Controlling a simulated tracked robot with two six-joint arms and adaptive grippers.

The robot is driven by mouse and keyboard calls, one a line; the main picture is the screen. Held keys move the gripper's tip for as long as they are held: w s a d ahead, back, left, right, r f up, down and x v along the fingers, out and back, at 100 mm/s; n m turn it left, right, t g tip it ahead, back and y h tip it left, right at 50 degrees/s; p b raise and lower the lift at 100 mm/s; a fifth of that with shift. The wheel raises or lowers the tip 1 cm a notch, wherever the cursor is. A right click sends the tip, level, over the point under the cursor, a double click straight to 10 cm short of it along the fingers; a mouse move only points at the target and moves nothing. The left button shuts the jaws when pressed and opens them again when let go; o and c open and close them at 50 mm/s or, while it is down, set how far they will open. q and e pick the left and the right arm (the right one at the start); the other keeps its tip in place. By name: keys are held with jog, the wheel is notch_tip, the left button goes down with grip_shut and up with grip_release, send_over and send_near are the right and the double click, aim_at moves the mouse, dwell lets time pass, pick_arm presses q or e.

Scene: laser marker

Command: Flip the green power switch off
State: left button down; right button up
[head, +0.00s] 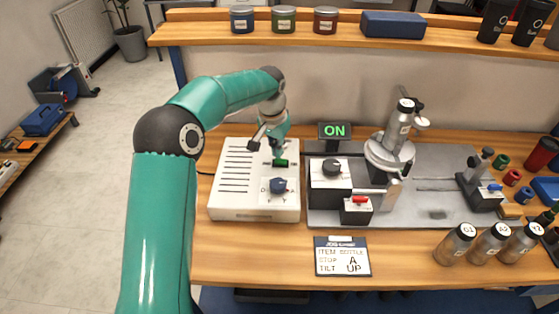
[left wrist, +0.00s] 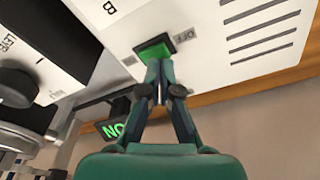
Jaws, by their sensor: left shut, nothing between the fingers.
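The green power switch (head: 282,163) is set in the top of a white control box (head: 232,208). In the left wrist view the green switch (left wrist: 154,52) sits in a dark frame, with a small label beside it. My left gripper (head: 278,157) is shut and empty, with its fingertips at the switch. In the left wrist view the closed fingertips (left wrist: 158,66) overlap the switch's edge; whether they touch it I cannot tell. A small display (head: 334,131) behind the box glows green with "ON". My right gripper is not in view.
A dial (head: 278,186) sits on the box close in front of the switch. To the right stands a metal fixture plate (head: 436,214) with a clamp. Bottles (head: 455,244) and a job card (head: 342,256) are on the wooden bench. A shelf (head: 200,34) runs behind.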

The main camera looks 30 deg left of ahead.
aim_at(277, 161)
pick_arm(q)
jog(key=shift+f+b, duration=0.75)
jog(key=shift+f, duration=0.45)
dwell(0.3)
jog(key=shift+r, duration=0.1)
notch_tip(277, 161, up, 7)
jog(key=p, duration=0.6)
dwell(0.6)
